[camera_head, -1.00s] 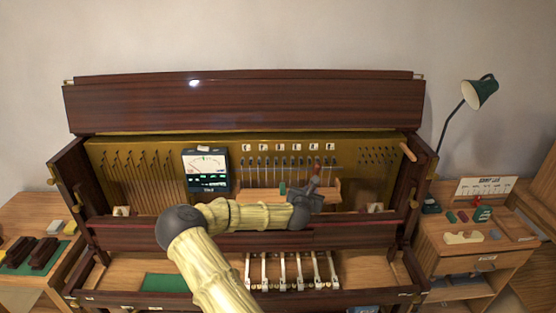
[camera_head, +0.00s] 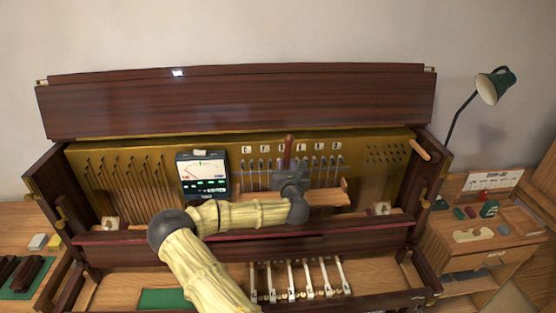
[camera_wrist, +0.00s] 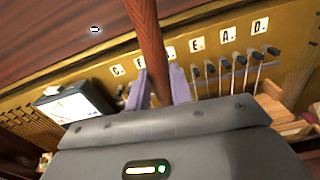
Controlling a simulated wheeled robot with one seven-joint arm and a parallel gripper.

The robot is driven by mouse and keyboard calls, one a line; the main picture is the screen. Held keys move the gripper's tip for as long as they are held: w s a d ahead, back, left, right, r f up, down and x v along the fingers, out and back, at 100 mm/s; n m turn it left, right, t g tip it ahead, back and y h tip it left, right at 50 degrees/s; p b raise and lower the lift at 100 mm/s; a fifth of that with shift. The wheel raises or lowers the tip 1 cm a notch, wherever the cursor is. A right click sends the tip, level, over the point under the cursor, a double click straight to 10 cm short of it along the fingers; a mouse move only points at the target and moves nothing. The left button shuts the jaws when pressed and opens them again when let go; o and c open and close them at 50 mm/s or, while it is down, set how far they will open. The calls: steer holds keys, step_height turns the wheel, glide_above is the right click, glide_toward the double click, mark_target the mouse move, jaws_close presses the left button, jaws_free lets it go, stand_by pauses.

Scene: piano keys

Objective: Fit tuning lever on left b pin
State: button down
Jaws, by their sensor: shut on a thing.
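My gripper (camera_wrist: 160,88) is shut on the tuning lever, with its two purple-grey fingers either side of the red-brown handle (camera_wrist: 149,40). In the head view the handle (camera_head: 288,150) stands nearly upright above my gripper (camera_head: 287,178), in front of the pin row. The lever's lower end is hidden by my gripper. The tuning pins (camera_wrist: 226,66) are dark-topped with pale strings, under white letter cards (camera_wrist: 198,47). E, A and D read clearly to the right of the handle. The cards close to the handle are partly covered, so I cannot tell which pin is left B, or whether the lever touches one.
A tuning meter (camera_head: 202,177) stands left of the pins, and a wooden shelf (camera_head: 331,197) is below them. The raised dark lid (camera_head: 240,102) is behind. Several white keys (camera_head: 310,279) lie below. A side table (camera_head: 470,255) with a green lamp (camera_head: 497,86) is right.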

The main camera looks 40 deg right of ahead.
steer(key=shift+w+a+r, duration=0.1)
steer(key=shift+w+r, duration=0.05)
steer(key=shift+w, duration=0.2)
steer(key=shift+s+d, duration=0.2)
steer(key=shift+s, duration=0.2)
steer(key=p+x, duration=0.1)
steer(key=x, duration=0.7)
steer(key=shift+a+r+b, duration=0.1)
steer(key=shift+r+b, duration=0.1)
steer(key=shift+b, duration=0.35)
stand_by(0.9)
steer(key=shift+b+x, duration=0.75)
steer(key=shift+x, duration=0.3)
stand_by(0.5)
stand_by(0.4)
steer(key=shift+w+d, duration=0.3)
steer(key=shift+w, duration=0.05)
